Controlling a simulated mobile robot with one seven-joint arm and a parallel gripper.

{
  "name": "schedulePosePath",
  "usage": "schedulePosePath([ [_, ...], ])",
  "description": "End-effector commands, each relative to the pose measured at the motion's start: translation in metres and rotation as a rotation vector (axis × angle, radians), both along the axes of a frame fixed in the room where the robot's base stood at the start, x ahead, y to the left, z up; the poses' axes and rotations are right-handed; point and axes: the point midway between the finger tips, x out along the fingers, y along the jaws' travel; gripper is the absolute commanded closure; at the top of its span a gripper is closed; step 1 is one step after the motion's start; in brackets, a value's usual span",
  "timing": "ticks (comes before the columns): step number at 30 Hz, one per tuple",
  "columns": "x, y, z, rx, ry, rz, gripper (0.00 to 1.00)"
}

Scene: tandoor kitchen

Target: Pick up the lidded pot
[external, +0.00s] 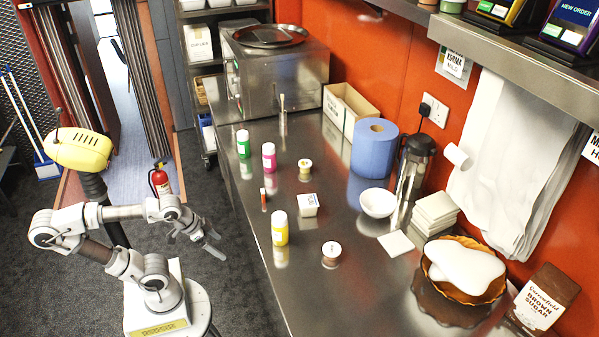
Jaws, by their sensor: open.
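A second small pale pot with a yellowish band (305,170) stands further back; I cannot tell for sure which of the two is the lidded pot. My gripper (217,246) is open and empty. It is left of the counter, in front of the dark floor, apart from both pots.
On the steel counter (300,300) stand a yellow bottle (279,228), a white block-like container (308,205), a pink bottle (269,157) and a green bottle (243,143). A white bowl (378,203), flask (413,165) and blue roll (374,150) stand along the right.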

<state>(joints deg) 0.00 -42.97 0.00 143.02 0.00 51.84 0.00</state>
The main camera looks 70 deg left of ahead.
Motion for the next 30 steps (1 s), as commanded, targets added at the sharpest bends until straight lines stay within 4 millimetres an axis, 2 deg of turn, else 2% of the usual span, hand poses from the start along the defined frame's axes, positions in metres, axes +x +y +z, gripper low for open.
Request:
schedulePosePath([
  [2, 0.001, 0.0, 0.011, 0.0, -0.004, 0.0, 0.0],
  [5, 0.002, 0.0, 0.04, 0.0, -0.008, 0.0, 0.0],
  [12, 0.001, 0.0, 0.142, 0.0, -0.006, 0.0, 0.0],
  [14, 0.005, -0.001, 0.163, -0.014, 0.01, 0.013, 0.0],
  [22, 0.078, -0.03, 0.164, -0.387, 0.247, 0.353, 0.0],
  [30, 0.154, -0.035, 0.163, -0.756, 0.496, 0.709, 0.0],
])
